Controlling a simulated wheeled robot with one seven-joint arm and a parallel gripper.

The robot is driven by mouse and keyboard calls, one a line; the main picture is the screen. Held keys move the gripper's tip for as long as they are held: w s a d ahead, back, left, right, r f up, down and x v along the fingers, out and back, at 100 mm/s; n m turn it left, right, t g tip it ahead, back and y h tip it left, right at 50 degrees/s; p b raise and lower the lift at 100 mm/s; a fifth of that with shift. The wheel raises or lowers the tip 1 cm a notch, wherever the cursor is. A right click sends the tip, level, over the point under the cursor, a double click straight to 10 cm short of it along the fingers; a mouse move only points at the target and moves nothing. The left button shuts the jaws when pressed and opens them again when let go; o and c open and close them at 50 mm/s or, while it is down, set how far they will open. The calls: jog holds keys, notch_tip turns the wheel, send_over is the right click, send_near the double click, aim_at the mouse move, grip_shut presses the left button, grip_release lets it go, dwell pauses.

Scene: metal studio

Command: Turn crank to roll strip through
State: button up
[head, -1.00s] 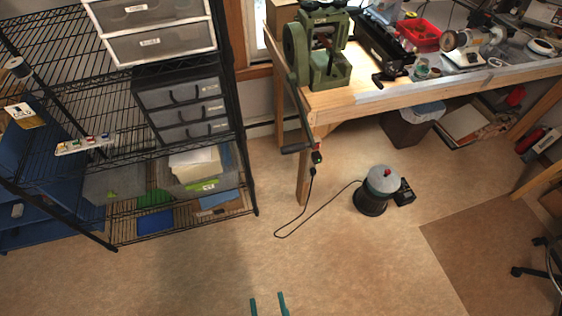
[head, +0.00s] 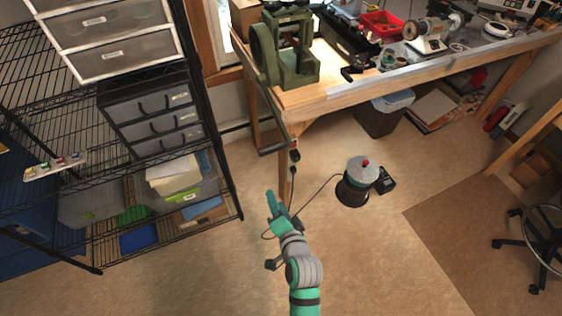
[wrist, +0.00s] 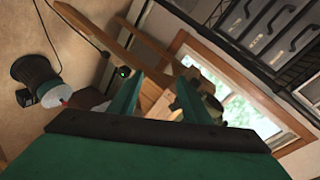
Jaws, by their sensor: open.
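The green rolling mill (head: 287,50) stands on the left end of the wooden workbench in the head view. Its long dark crank (head: 267,98) hangs down past the bench edge and ends in a handle (head: 274,148) sticking out to the left. My gripper (head: 270,200) is below the crank handle, apart from it, with teal fingers pointing up. In the wrist view my gripper (wrist: 152,98) is open with nothing between its fingertips. I cannot make out a strip in the mill.
The workbench (head: 330,95) has a leg below the crank. A canister (head: 358,182) with a red knob stands on the floor to the right, its cord running toward the bench leg. A wire shelf (head: 228,190) with drawers is at left. Open floor lies in front.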

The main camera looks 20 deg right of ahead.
aim_at(273, 151)
jog(key=w+d+r+m+y, duration=0.2)
jog(key=w+d+r+m, duration=0.25)
jog(key=w+r, duration=0.4)
jog(key=shift+n, duration=0.45)
jog(key=x, duration=0.9)
jog(key=shift+w+d+f, duration=0.15)
jog(key=shift+w+d, duration=0.2)
